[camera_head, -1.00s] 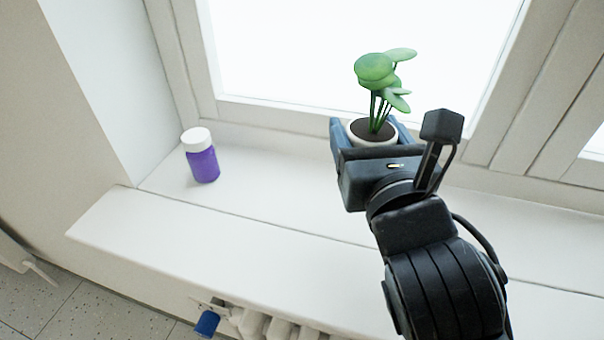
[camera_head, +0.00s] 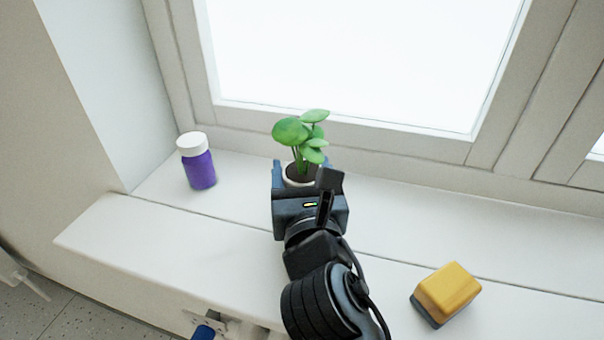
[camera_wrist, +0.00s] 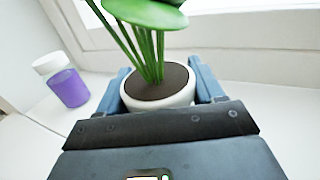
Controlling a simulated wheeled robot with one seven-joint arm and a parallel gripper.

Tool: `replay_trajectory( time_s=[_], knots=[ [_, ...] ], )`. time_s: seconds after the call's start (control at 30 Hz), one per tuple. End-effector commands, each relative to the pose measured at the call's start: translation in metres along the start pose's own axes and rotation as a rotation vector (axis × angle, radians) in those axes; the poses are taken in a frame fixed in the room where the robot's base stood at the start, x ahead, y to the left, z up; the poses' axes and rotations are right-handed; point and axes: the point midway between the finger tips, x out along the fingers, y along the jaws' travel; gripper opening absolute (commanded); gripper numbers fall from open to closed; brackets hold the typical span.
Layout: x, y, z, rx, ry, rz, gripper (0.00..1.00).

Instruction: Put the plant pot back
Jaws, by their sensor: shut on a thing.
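The plant pot (camera_head: 289,182) is a small white pot with dark soil and a green plant (camera_head: 302,140) with round leaves. My gripper (camera_head: 298,172) is shut on the pot, one blue finger on each side, over the window sill (camera_head: 400,215). In the wrist view the pot (camera_wrist: 160,103) sits upright between the fingers (camera_wrist: 163,90). Its base is hidden behind my gripper, so I cannot tell whether it touches the sill.
A purple jar with a white lid (camera_head: 198,162) stands on the sill to the left. A yellow and grey block (camera_head: 445,293) lies near the sill's front at the right. The window frame (camera_head: 400,142) rises behind. The sill between pot and block is clear.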

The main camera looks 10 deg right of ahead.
Motion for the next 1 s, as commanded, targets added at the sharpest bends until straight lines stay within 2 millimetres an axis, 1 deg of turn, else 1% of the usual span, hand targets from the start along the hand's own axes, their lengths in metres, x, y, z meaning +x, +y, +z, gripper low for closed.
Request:
replay_trajectory(
  time_s=[0.07,0.27,0.3,0.57,0.77,0.87,1.0],
  knots=[
    [0.000,0.000,0.002,0.001,-0.003,0.000,0.25],
    [0.000,0.000,0.000,0.001,-0.002,0.000,0.25],
    [0.000,0.000,-0.001,0.001,-0.001,0.000,0.68],
    [0.000,0.000,-0.001,0.001,-0.001,0.000,0.93],
    [0.000,0.000,0.000,0.001,-0.001,0.000,0.93],
    [0.000,0.000,0.003,0.001,-0.002,0.000,0.93],
    [-0.017,0.000,0.001,-0.001,-0.001,0.002,0.93]
  ],
)
